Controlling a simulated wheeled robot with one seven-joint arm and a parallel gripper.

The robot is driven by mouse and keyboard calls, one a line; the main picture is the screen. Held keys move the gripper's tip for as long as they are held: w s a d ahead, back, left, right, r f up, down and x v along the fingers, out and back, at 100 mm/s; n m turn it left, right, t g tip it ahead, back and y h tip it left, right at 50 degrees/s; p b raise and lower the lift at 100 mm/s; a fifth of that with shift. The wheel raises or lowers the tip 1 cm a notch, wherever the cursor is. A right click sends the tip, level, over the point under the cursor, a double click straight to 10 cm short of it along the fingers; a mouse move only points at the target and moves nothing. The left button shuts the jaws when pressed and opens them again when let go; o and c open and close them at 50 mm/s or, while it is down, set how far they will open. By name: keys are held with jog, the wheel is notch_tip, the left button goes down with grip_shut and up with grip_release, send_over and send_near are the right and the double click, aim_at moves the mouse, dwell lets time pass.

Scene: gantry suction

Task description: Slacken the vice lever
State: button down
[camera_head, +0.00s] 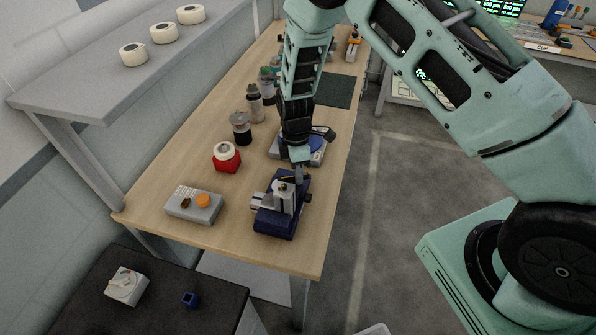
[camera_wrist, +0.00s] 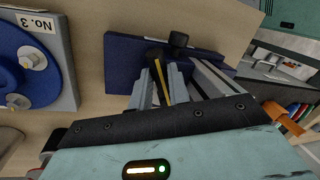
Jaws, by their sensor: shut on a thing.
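The vice (camera_head: 276,222) is dark blue with grey metal jaws and stands near the front right of the wooden bench. It also fills the upper middle of the wrist view (camera_wrist: 122,62). Its lever shows as a thin yellow bar (camera_wrist: 164,85) between my fingers, and a bit of yellow shows at the top of the vice in the head view (camera_head: 290,178). My gripper (camera_head: 299,177) points down from above onto the vice. In the wrist view my gripper (camera_wrist: 162,75) is shut on the lever. The fingers hide part of it.
A round blue device (camera_head: 312,150) stands just behind the vice, left in the wrist view (camera_wrist: 20,65). A red-based holder (camera_head: 227,160), a grey control box (camera_head: 194,206) and bottles (camera_head: 241,130) line the left. Bare bench lies between box and vice.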

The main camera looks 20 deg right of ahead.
jog(key=n+b, duration=0.1)
jog(key=w+n+b, duration=0.1)
jog(key=shift+f+b, duration=0.3)
jog(key=shift+b, duration=0.1)
jog(key=shift+w+a+r+n+h+b, duration=0.1)
jog(key=shift+w+n+h+b, duration=0.3)
jog(key=shift+n+b, duration=0.5)
jog(key=shift+w+a+r+n, duration=0.1)
jog(key=shift+w+r+n, duration=0.15)
jog(key=shift+n, duration=0.55)
jog(key=c, duration=1.3)
grip_release()
jog(key=shift+c, duration=0.2)
jog(key=w+r+b, duration=0.1)
jog(key=r+b, duration=0.1)
jog(key=r, duration=0.6)
jog(key=w+a+r+b, duration=0.1)
jog(key=w+r+b, duration=0.1)
jog(key=r, duration=0.7)
jog(key=shift+b, duration=0.5)
jog(key=shift+w, duration=0.1)
